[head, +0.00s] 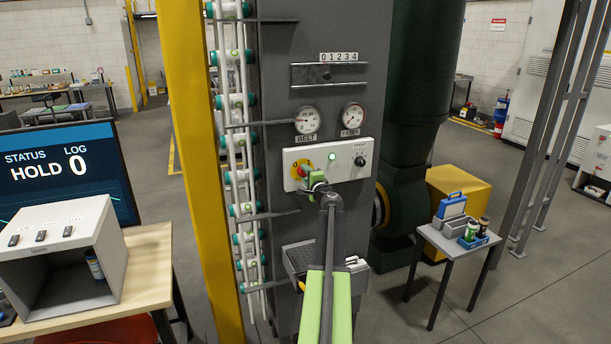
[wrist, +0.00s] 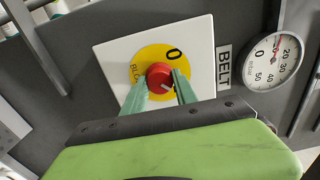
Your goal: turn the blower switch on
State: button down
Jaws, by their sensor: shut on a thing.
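The blower switch is a round red knob (wrist: 159,76) on a yellow disc (wrist: 150,57) with a white plate behind it. The disc carries a black 0 and lettering partly hidden by a finger. A pale mark on the knob points toward the lower right in the wrist view. My gripper (wrist: 160,90) has its two green fingers on either side of the knob, shut on it. In the head view my gripper (head: 313,180) reaches the left end of the white control panel (head: 343,173) and partly covers the yellow disc (head: 296,170).
A lit green lamp (head: 332,157) and a black speed knob (head: 360,160) sit to the right on the panel. Dials (head: 307,120) (head: 353,115) are above. A yellow post (head: 190,100) and conveyor (head: 235,120) stand left. A small tray (head: 297,262) juts out below.

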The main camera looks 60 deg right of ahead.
dwell(0.3)
jog(key=c, duration=1)
grip_release()
jog(key=shift+o, duration=0.2)
jog(key=v, duration=1.7)
jog(key=shift+s, duration=0.3)
